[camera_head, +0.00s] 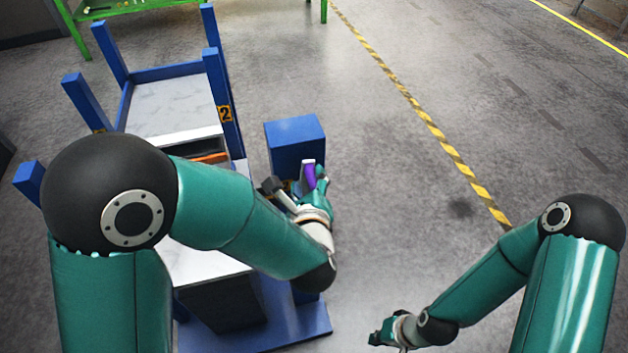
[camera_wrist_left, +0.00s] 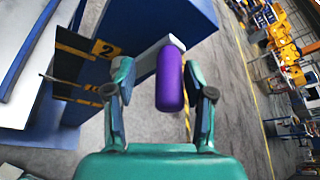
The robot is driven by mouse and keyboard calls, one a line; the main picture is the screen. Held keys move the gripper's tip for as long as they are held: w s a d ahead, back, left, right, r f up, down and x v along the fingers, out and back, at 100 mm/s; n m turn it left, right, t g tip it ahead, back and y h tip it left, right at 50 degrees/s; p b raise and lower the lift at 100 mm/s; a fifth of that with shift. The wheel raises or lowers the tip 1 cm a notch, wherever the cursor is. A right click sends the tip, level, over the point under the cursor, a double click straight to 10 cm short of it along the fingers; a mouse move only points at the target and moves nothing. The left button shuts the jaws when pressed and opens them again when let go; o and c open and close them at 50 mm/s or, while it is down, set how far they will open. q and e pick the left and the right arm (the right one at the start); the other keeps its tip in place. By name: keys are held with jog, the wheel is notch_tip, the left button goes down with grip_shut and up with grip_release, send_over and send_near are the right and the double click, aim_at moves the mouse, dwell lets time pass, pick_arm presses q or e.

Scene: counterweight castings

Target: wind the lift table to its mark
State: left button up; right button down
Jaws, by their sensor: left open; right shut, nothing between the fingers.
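The lift table (camera_head: 172,106) stands on the left between blue uprights, with a pale flat top. A blue box (camera_head: 292,134) is at its right side, and a crank with a purple handle (camera_head: 309,176) sticks out there. My left gripper (camera_wrist_left: 162,92) is open, with the purple handle (camera_wrist_left: 170,80) between its fingers; neither finger clearly touches it. A dark plate with the number 2 (camera_wrist_left: 104,49) and yellow marks (camera_wrist_left: 75,50) shows in the left wrist view; the exact level is unclear. My right gripper (camera_head: 381,338) is shut and empty, low over the floor.
A blue base (camera_head: 290,325) lies under the table's near end. A green bench (camera_head: 130,8) stands at the back left. Yellow-black tape (camera_head: 425,115) runs along the grey floor, which is clear to the right. Yellow items (camera_wrist_left: 285,50) are far off in the left wrist view.

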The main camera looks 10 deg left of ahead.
pick_arm(q)
jog(key=a+v, duration=0.1)
jog(key=v, duration=0.6)
jog(key=shift+d, duration=0.45)
jog(key=shift+f, duration=0.15)
